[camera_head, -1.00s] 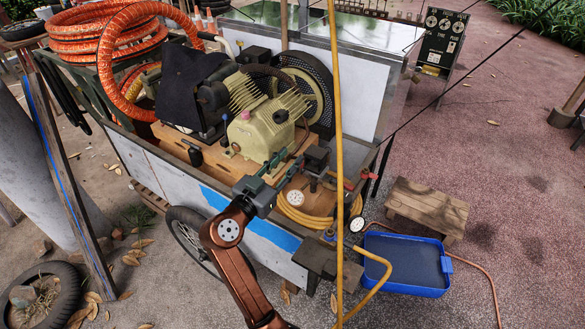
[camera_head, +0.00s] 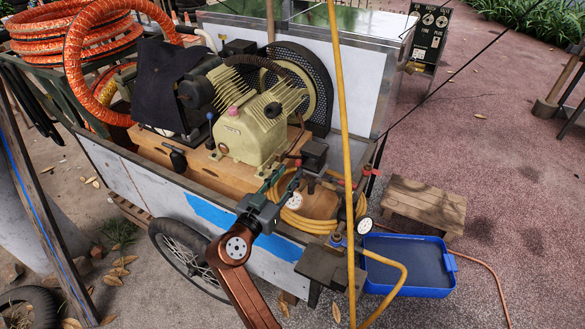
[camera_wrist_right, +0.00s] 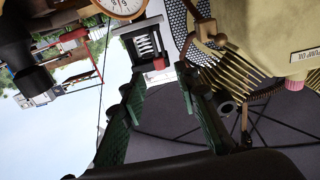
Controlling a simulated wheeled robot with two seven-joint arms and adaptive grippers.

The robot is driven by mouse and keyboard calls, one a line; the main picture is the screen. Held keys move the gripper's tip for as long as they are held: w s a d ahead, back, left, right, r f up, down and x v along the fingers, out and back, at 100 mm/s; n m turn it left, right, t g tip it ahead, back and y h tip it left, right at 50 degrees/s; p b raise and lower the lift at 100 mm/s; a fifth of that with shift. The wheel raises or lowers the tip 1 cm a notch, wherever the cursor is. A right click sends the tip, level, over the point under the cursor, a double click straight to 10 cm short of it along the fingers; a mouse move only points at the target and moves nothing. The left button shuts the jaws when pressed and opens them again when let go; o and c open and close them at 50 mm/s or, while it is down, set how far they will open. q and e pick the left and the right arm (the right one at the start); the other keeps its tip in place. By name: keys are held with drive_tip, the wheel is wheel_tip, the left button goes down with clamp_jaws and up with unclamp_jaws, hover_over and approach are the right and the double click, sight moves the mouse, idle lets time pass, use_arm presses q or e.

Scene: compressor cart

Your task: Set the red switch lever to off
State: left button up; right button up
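My right gripper (camera_head: 279,178) is over the front edge of the cart, left of and below a small black box (camera_head: 314,153) beside the cream compressor (camera_head: 252,131). In the right wrist view its two green fingers (camera_wrist_right: 157,86) are spread apart with nothing between them. Beyond the fingertips, that view shows a black box with white marks (camera_wrist_right: 146,40) and a small red part (camera_wrist_right: 160,63) at its edge. This may be the red switch lever; its position cannot be told. In the head view no lever is clear on the small box. My left gripper is not in view.
A yellow hose (camera_head: 345,130) hangs upright right of the gripper. A round white gauge (camera_head: 294,188) and red-handled valve (camera_head: 370,173) are close by; the gauge shows large in the wrist view (camera_wrist_right: 122,4). A blue tray (camera_head: 449,264) and wooden stool (camera_head: 425,200) stand right of the cart.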

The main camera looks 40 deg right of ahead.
sight(297, 164)
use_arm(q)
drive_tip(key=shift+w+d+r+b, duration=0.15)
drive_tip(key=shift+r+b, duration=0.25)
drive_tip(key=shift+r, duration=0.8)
use_arm(e)
drive_tip(key=shift+x, duration=2.25)
drive_tip(key=shift+a, duration=0.1)
clamp_jaws()
